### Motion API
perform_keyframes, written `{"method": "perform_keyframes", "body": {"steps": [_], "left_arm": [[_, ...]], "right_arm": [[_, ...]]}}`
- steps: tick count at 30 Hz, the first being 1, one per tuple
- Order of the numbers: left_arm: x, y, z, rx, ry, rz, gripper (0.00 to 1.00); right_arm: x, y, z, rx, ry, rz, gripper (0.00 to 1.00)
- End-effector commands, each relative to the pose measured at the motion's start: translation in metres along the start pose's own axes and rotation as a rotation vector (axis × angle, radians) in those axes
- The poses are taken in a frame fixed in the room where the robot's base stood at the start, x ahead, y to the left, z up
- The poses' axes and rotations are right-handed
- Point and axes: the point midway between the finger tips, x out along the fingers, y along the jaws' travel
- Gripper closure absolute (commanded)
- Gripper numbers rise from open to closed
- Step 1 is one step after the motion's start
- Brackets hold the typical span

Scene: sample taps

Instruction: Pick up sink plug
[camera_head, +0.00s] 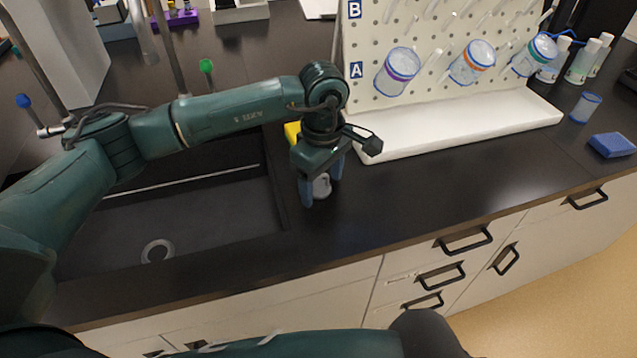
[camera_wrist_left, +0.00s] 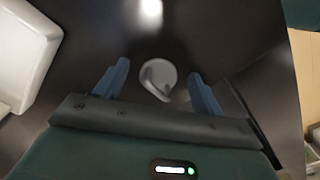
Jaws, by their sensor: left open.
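The sink plug (camera_head: 322,186) is a small pale grey round piece on the black counter, just right of the sink. It also shows in the left wrist view (camera_wrist_left: 158,78), lying between the two blue fingers. My left gripper (camera_head: 321,187) is open and points down over the plug, with a finger on either side of it. In the left wrist view both fingertips (camera_wrist_left: 158,82) are apart from the plug. The gripper hides part of the plug in the head view. My right gripper is not in view.
The black sink (camera_head: 200,205) with its drain (camera_head: 158,251) lies left of the plug. A white pegboard rack (camera_head: 460,125) with beakers stands behind to the right. A yellow object (camera_head: 292,133) is partly hidden behind the gripper. The counter in front of the rack is clear.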

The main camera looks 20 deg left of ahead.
Motion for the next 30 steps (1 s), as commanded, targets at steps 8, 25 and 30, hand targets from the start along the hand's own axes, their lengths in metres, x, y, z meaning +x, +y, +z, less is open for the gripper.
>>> {"method": "perform_keyframes", "body": {"steps": [8,25,30], "left_arm": [[0.0,0.0,0.0003,0.001,0.0,0.0,0.41],[-0.0005,0.0001,0.0003,0.001,-0.001,0.0,0.8],[-0.0033,0.0004,0.0003,0.001,-0.001,0.001,0.8]], "right_arm": [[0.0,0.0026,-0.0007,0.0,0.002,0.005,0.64],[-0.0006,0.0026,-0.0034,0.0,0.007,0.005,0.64],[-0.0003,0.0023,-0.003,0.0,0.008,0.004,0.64]]}}
